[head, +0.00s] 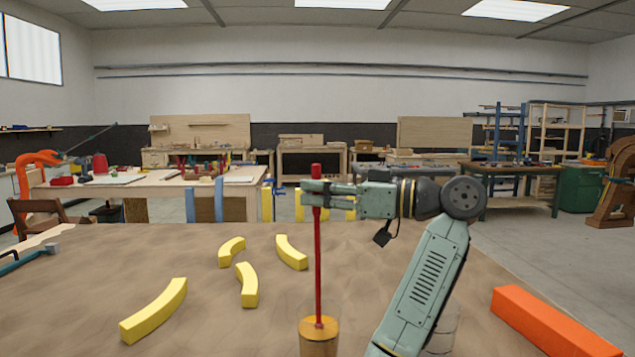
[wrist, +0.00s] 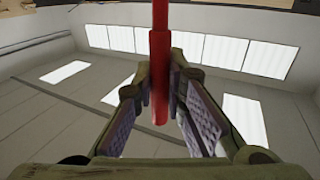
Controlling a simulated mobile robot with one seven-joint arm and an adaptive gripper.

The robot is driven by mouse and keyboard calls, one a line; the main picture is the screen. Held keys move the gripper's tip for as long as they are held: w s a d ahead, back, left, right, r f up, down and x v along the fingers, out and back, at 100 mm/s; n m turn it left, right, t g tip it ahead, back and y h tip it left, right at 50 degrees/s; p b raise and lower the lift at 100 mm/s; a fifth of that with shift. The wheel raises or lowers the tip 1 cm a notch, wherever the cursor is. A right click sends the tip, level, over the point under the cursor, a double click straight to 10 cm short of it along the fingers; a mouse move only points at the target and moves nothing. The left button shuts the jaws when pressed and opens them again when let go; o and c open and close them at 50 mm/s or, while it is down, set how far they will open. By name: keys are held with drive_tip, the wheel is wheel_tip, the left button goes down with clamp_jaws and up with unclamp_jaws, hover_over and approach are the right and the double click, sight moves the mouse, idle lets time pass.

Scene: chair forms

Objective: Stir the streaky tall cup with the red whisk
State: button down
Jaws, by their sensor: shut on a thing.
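The red whisk (head: 318,262) stands upright in the head view, a thin red rod with a thicker top. My gripper (head: 314,192) is shut on the whisk near its upper end. The wrist view shows the red handle (wrist: 160,65) between the two finger pads of my gripper (wrist: 165,105). The streaky tall cup (head: 319,344) is at the bottom edge of the head view, with brownish contents and a clear rim. The whisk's lower end goes down inside the cup's mouth; its tip is hidden. The cup's base is out of view.
Several yellow curved blocks (head: 153,310) lie on the brown table (head: 400,243) left of the cup. An orange bar (head: 550,322) lies at the right edge. The table between the cup and the orange bar is partly covered by my arm. Workbenches stand well behind.

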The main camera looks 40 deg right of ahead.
drive_tip(key=shift+r, duration=0.15)
idle(0.3)
wheel_tip(320, 180, up, 16)
idle(1.4)
idle(0.6)
wheel_tip(320, 180, up, 4)
drive_tip(key=shift+s+f, duration=0.1)
idle(0.4)
idle(1.0)
